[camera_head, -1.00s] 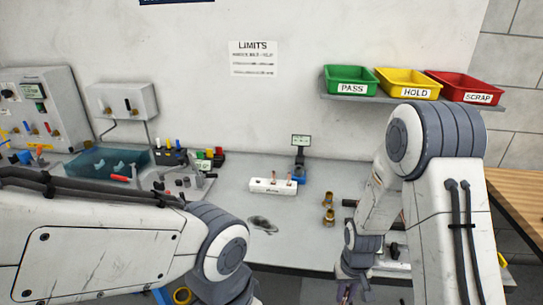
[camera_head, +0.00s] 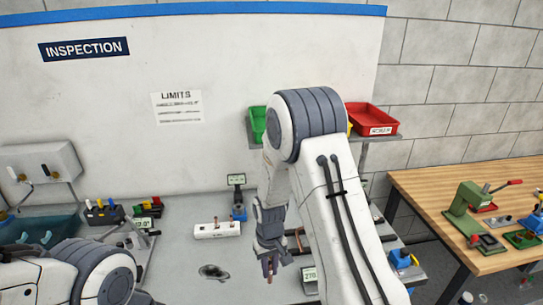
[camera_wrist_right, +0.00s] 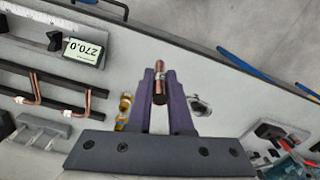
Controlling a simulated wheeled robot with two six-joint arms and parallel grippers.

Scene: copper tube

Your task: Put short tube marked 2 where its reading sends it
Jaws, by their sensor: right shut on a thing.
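My right gripper (camera_head: 268,270) points down over the bench's front part. In the right wrist view its purple fingers (camera_wrist_right: 160,95) are shut on a short copper tube (camera_wrist_right: 160,80), which has a light band near its middle. No number can be read on the tube. The green bin (camera_head: 258,122) and red bin (camera_head: 372,120) stand on the wall shelf. My right arm hides nearly all of the yellow bin (camera_head: 350,129) between them. The limits sheet (camera_head: 176,107) is too small to read. My left arm enters at lower left; its gripper is out of view.
A white block (camera_head: 217,230) holds an upright copper piece. Behind it stands a blue device with a small display (camera_head: 237,180). A wooden table (camera_head: 450,190) with a green press stands right.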

